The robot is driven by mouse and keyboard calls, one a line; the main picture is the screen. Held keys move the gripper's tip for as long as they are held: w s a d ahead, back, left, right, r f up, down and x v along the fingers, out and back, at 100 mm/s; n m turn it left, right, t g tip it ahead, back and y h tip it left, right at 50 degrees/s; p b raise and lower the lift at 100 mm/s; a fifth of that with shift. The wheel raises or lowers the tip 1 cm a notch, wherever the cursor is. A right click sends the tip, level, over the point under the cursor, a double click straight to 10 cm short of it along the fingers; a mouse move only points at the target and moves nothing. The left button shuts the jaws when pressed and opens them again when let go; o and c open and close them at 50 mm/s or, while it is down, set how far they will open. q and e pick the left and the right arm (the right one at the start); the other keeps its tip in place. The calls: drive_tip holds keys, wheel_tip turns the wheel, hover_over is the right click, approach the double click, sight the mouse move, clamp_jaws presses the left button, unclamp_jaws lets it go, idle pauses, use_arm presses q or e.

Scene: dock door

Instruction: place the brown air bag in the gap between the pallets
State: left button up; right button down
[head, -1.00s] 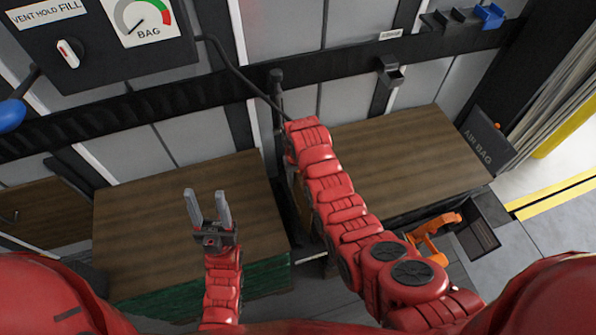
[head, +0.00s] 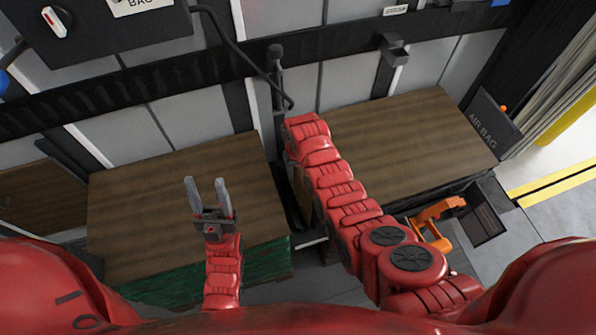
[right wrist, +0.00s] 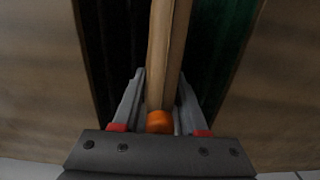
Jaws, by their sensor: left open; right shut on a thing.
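The brown air bag (right wrist: 163,55) shows edge-on in the right wrist view as a narrow upright strip, with an orange cap at its near end. My right gripper (right wrist: 160,88) is shut on it. The bag is in line with the dark gap between the pallet loads; its depth in the gap cannot be told. In the head view my right arm hides this gripper and most of the bag. The left pallet load (head: 140,205) and right pallet load (head: 410,140) have brown wooden tops. My left gripper (head: 208,198) is open and empty above the left load.
A dark control box (head: 100,35) with a hose (head: 235,50) hangs on the wall at upper left. A dark bin marked AIR BAG (head: 485,125) stands at the right. An orange tool (head: 435,222) lies beside a dark tray (head: 480,215). The right load's top is largely clear.

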drive_tip(key=shift+f+b, duration=0.45)
drive_tip(key=shift+f, duration=0.1)
drive_tip(key=shift+c, duration=1.8)
unclamp_jaws()
drive_tip(key=shift+r, duration=0.1)
